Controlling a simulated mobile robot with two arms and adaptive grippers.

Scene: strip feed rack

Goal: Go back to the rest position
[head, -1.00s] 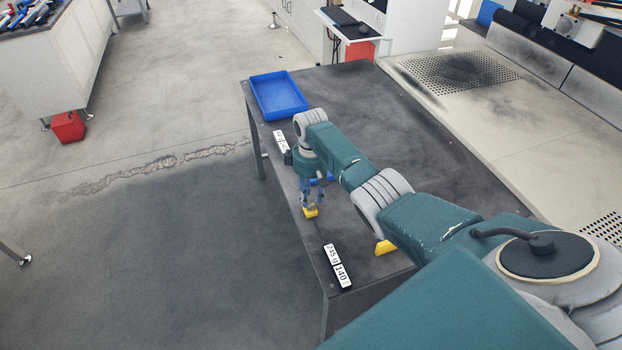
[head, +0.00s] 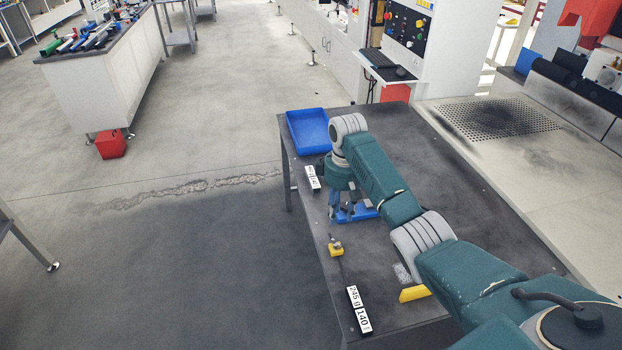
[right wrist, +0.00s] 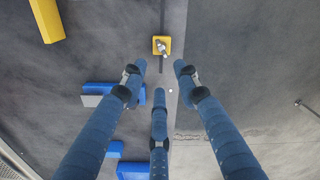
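My right gripper (head: 337,207) hangs above the left edge of the dark table (head: 440,190), with its fingers pointing down. In the right wrist view its fingers (right wrist: 158,76) are spread open with nothing between them. A small yellow block with a metal fitting on top (head: 336,249) stands on the table, apart from the fingers. It also shows just beyond the fingertips in the right wrist view (right wrist: 162,45). My left gripper is not in view.
A blue fixture (head: 357,213) and a yellow bar (head: 414,294) lie on the table by my right arm. A blue tray (head: 307,132) sits at the far left corner. Number labels (head: 358,311) lie along the edge. The floor to the left is open.

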